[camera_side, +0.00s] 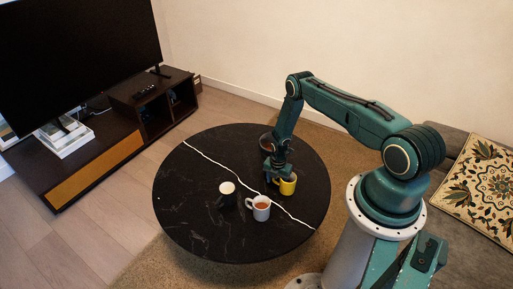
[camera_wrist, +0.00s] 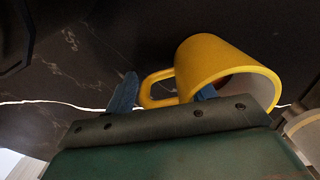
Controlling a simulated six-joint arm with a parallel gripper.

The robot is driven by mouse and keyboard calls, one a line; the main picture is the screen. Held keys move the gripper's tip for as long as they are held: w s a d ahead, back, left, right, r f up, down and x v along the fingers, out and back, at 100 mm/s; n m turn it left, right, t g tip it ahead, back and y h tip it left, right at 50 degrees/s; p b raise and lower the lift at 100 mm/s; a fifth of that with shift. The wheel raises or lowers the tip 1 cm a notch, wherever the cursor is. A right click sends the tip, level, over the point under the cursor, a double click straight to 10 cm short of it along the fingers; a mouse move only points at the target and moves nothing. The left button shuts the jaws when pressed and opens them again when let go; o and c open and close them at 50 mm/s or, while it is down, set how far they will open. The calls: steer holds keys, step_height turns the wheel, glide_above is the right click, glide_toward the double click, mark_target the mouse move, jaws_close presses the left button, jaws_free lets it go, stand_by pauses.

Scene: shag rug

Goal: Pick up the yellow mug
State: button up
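The yellow mug (camera_side: 288,187) stands on the round black table, toward the right of its middle in the side view. In the wrist view the mug (camera_wrist: 208,62) fills the upper right, with its loop handle on the left and its pale inside facing right. My gripper (camera_side: 271,174) is low over the table, just left of the mug in the side view. In the wrist view its two blue fingers (camera_wrist: 164,93) are apart, one left of the handle and one overlapping the mug body. Whether either finger touches the mug is unclear.
The round black table (camera_side: 190,218) has a white vein across it. A black mug with a pale inside (camera_side: 227,194) and a white mug with brown contents (camera_side: 261,208) stand to the left and front.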

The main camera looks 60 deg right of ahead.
steer(key=c, duration=1)
steer(key=shift+r, duration=0.2)
step_height(320, 180, up, 20)
steer(key=shift+f, duration=0.2)
steer(key=shift+w, duration=0.1)
stand_by(0.6)
steer(key=shift+w+d+f+m+t, duration=0.15)
steer(key=shift+w+d+t, duration=0.5)
steer(key=shift+w+d, duration=2.15)
steer(key=shift+w+d+r+m+t, duration=0.15)
steer(key=shift+w+d+t, duration=0.85)
steer(key=shift+w, duration=3.05)
steer(key=shift+w+d+f+m+t, duration=0.15)
steer(key=shift+w+d+m+t, duration=0.1)
steer(key=shift+w+d, duration=2.7)
steer(key=shift+w+a, duration=0.5)
